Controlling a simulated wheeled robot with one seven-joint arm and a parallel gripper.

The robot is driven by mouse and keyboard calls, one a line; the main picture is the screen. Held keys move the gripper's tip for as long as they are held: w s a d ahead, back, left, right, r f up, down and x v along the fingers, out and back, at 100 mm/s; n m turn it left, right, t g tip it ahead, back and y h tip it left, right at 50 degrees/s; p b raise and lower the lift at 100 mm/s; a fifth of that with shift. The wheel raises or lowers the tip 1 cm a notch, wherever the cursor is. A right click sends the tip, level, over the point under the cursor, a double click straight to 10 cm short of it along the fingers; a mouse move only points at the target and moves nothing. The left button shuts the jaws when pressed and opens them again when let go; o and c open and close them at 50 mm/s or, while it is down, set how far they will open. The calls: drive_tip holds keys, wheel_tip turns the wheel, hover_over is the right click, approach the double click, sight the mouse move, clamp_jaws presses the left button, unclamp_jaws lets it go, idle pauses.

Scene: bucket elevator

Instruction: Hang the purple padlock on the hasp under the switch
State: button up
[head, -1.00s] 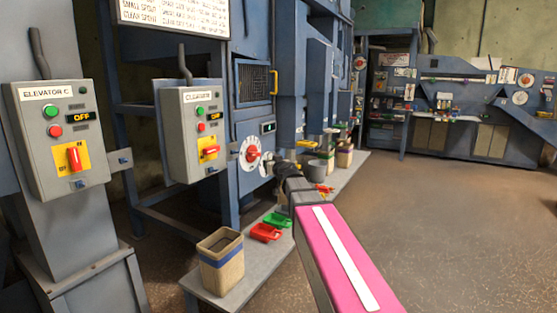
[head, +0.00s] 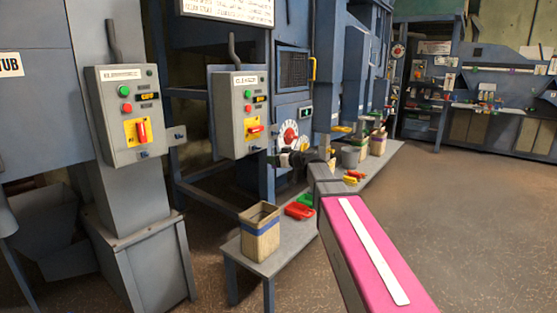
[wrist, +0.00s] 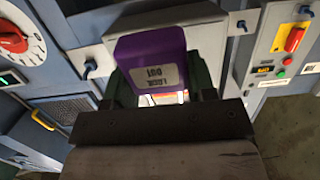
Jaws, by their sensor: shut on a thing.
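The purple padlock (wrist: 150,52), with a pale lettered label, is held between the fingers of my gripper (wrist: 160,82) in the wrist view. Its shackle is mostly hidden. In the head view my gripper (head: 288,158) is small and dark, in front of the panels right of the cleaner box, and the padlock cannot be made out. The cleaner switch box (head: 226,135) has a red handle (head: 255,130) lying level. The elevator switch box (head: 108,135) to its left has an upright red handle (head: 142,131), with a small blue-grey hasp (head: 144,154) below it.
A low bench (head: 240,245) carries a tan bin (head: 260,238) and red (head: 299,211) and green scoops. A round red dial (head: 290,134) is on the panel behind my gripper. Open floor lies to the right.

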drive_tip(key=shift+r+x, duration=0.25)
drive_tip(key=shift+x, duration=1.1)
drive_tip(key=shift+r+x, duration=0.2)
drive_tip(key=shift+x, duration=1.1)
drive_tip(key=shift+w+a, duration=0.25)
drive_tip(key=shift+r+x, duration=0.15)
drive_tip(key=shift+x, duration=0.65)
drive_tip(key=shift+r+x, duration=0.15)
drive_tip(key=shift+x, duration=0.6)
drive_tip(key=shift+f, duration=0.8)
drive_tip(key=o, duration=1)
